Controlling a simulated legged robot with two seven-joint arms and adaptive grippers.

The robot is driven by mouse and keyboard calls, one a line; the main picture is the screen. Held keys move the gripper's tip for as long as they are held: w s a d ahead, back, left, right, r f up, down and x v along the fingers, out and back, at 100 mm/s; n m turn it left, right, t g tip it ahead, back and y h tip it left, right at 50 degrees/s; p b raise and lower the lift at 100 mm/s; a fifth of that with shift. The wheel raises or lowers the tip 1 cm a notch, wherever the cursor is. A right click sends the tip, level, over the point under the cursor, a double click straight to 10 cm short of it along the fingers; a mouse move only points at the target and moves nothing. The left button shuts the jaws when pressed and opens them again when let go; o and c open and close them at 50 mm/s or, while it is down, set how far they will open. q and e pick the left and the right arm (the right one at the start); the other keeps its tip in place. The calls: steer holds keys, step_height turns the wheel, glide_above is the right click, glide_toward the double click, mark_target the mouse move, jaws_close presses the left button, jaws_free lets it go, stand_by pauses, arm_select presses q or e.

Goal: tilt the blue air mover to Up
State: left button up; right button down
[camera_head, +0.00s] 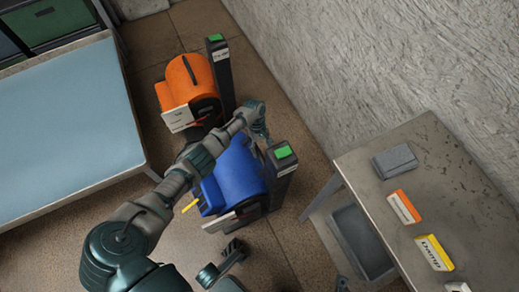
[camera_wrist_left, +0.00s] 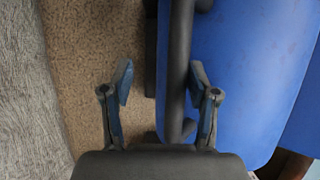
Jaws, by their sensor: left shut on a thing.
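The blue air mover (camera_head: 240,172) stands on the floor in the middle of the head view, with a yellow part at its lower left. Its blue housing (camera_wrist_left: 235,70) and a dark bar (camera_wrist_left: 180,70) fill much of the left wrist view. My left gripper (camera_head: 259,124) is at the upper right side of the blue air mover. In the left wrist view its fingers (camera_wrist_left: 161,85) are on either side of the dark bar, and it is shut on this bar. My right gripper (camera_head: 234,249) shows small and dark below the blue air mover; its jaws are unclear.
An orange air mover (camera_head: 188,80) stands just behind the blue one. Dark posts with green tops (camera_head: 283,153) stand beside both. A light blue table (camera_head: 60,125) is at left. A grey table (camera_head: 425,185) with labelled blocks is at right, near the wall.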

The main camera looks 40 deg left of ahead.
arm_select(q)
steer(key=shift+r, duration=0.2)
steer(key=v, duration=1.1)
steer(key=shift+a+r, duration=0.25)
steer(key=shift+a, duration=0.05)
